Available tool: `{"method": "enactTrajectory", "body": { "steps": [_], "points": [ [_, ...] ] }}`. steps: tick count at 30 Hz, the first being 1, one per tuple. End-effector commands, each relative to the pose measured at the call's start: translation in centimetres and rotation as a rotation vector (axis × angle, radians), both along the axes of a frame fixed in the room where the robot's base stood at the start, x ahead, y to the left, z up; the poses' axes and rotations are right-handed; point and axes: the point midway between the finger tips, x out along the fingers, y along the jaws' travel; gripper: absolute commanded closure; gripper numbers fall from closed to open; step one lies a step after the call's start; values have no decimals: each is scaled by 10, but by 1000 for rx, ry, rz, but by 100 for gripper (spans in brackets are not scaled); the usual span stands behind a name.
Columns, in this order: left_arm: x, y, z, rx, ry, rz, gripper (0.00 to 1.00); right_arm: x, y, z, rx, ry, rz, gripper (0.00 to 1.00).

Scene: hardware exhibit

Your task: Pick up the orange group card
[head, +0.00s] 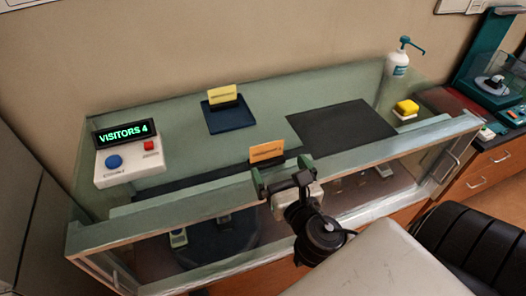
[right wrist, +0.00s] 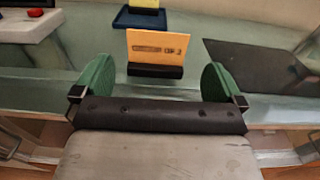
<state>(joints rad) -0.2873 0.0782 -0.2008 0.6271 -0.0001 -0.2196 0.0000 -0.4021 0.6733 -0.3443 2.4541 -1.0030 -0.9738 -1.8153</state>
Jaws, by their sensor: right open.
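The orange group card (head: 266,151) stands upright in a dark holder near the front edge of the glass-topped display case. It also shows in the right wrist view (right wrist: 158,47), with small dark print on its face. My right gripper (head: 283,176) is open and empty, just in front of the card. In the right wrist view its green fingers (right wrist: 158,82) are spread to either side, and the card stands beyond them, between their lines. No contact with the card shows. My left gripper is not in view.
A yellow card (head: 222,94) stands on a dark blue tray (head: 230,118) behind. A visitor counter box (head: 130,162) with blue and red buttons is at left.

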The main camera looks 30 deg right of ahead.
Motion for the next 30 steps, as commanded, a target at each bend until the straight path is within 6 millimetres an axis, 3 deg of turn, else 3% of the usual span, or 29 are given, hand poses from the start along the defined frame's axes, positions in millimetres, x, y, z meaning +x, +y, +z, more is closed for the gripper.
{"method": "enactTrajectory", "body": {
  "steps": [6,10,21,30],
  "points": [
    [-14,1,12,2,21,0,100,35,-8,3,-2,-3,-2,0],
    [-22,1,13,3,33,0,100,44,-10,1,1,0,0,0],
    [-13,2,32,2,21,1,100,88,-18,-2,0,-1,-1,0],
    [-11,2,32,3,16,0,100,95,-19,-5,1,1,0,0]
  ]
}}
